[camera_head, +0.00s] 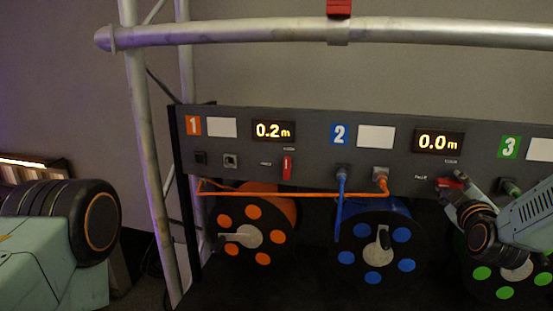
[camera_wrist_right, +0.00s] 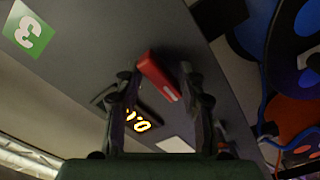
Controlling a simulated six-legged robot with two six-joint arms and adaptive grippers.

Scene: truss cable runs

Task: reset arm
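My right gripper (camera_head: 452,186) is at the dark panel (camera_head: 310,150), in front of a red lever (camera_head: 449,182) below the second display. In the right wrist view its two fingers (camera_wrist_right: 157,75) stand apart, with the red lever (camera_wrist_right: 160,76) showing between their tips. A gap shows beside the lever, so the gripper looks open and not closed on it. Whether a finger touches the lever I cannot tell. At the left of the head view an arm joint of mine shows; the left gripper is out of view.
An orange reel (camera_head: 263,225), a blue reel (camera_head: 393,232) and a green reel (camera_head: 508,289) hang below the panel. An orange cable (camera_head: 290,194) runs along the panel's lower edge to a socket in section 2. A blue cable (camera_head: 341,205) is plugged beside it. Truss tubes (camera_head: 143,140) stand left.

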